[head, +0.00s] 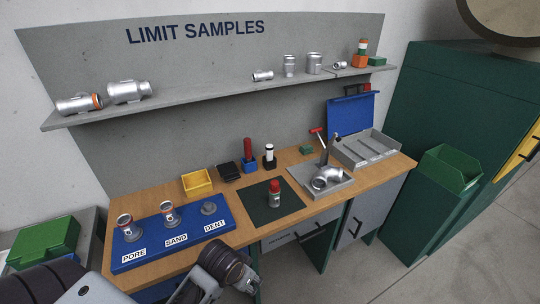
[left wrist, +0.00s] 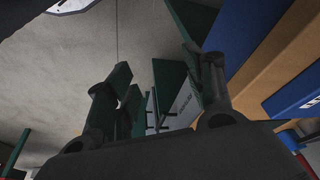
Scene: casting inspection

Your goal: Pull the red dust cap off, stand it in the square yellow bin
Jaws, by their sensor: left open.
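The red dust cap (head: 274,186) sits on top of an upright silver part (head: 274,201) with a label, standing on a dark green mat (head: 290,208) on the wooden bench. The square yellow bin (head: 197,182) stands behind the blue board and looks empty. My left gripper shows partly at the bottom of the head view, below the bench's front edge and well apart from the cap. In the left wrist view, its fingers (left wrist: 160,92) are spread with nothing between them. My right gripper is not in view.
A blue board (head: 185,238) with several sample parts lies left of the mat. A black box (head: 228,172), a blue holder with a red-handled tool (head: 248,155) and a grey tray (head: 330,187) with a pipe elbow surround the mat. A shelf (head: 210,104) runs above.

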